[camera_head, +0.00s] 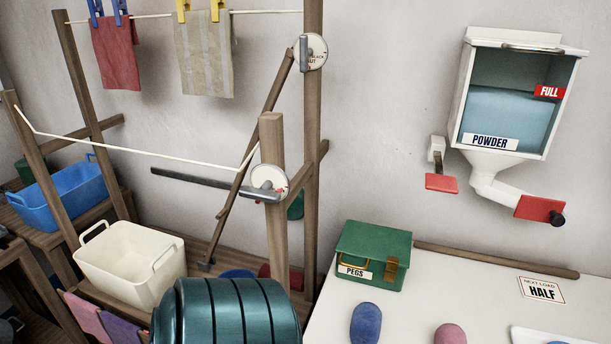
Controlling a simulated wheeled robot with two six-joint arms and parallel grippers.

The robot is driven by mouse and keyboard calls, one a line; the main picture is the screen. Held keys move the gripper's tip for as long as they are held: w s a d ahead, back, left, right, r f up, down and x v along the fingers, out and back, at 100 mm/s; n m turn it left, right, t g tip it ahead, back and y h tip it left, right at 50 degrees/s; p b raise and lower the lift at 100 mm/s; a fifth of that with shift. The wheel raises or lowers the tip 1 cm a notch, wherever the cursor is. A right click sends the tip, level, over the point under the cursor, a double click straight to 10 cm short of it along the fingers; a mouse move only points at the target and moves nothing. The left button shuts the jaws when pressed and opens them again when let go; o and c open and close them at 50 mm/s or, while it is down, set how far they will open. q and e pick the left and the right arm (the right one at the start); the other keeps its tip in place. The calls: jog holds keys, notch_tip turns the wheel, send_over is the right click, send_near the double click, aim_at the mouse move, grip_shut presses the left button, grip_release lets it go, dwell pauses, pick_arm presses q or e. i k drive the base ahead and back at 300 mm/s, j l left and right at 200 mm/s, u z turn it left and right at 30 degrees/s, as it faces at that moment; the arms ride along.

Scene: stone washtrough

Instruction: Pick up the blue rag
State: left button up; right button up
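I cannot make out a clearly blue rag in the head view. A red cloth (117,52) and a beige striped cloth (204,55) hang from pegs on the upper line. A pink cloth (86,314) and a purple cloth (119,328) hang at the lower left, cut off by the bottom edge. A small blue thing (238,273) shows behind the ribbed green drum; most of it is hidden and I cannot tell what it is. Neither gripper is in view.
A cream tub (130,268) and a blue tub (62,194) stand at left among wooden posts. The ribbed green drum (226,315) fills the bottom middle. The white counter (460,295) holds a green peg box (372,255), a blue oval block (365,323) and a pink one (450,335).

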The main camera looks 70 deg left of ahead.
aim_at(365, 322)
jog(key=u, duration=1.65)
